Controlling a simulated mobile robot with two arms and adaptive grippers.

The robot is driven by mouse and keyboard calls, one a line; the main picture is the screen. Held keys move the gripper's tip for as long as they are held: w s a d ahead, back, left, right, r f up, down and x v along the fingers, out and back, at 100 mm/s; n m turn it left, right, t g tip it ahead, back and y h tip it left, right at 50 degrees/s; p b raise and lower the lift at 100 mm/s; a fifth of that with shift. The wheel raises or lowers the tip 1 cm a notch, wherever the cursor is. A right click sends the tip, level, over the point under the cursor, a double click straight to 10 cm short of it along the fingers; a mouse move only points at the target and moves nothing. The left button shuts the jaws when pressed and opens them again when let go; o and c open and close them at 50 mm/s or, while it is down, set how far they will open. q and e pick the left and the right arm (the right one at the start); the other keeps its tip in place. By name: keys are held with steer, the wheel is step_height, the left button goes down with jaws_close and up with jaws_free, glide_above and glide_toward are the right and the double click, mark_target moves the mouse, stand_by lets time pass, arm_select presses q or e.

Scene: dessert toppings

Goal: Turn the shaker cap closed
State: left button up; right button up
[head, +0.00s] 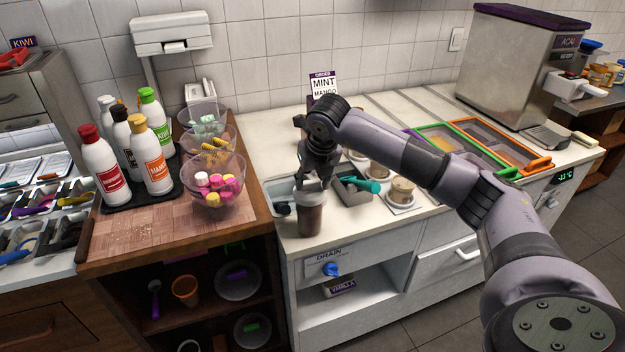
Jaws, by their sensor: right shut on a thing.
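The shaker (311,217) stands upright near the front edge of the white counter, with dark brown contents and a grey cap (309,196) on top. My right gripper (315,180) points down from above and is shut on the shaker cap. The fingers partly hide the cap, so I cannot tell how far it is turned. My left gripper is not in view.
A sink (281,190) lies behind the shaker. Dessert cups (401,192) stand to its right. A glass bowl (217,184) of colourful toppings and a tray of sauce bottles (156,163) stand on the wooden counter at left. A blue drain knob (331,269) is below.

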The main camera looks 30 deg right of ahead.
steer(key=o, duration=1.2)
steer(key=shift+c, duration=0.2)
steer(key=v, duration=1.2)
steer(key=shift+d, duration=0.1)
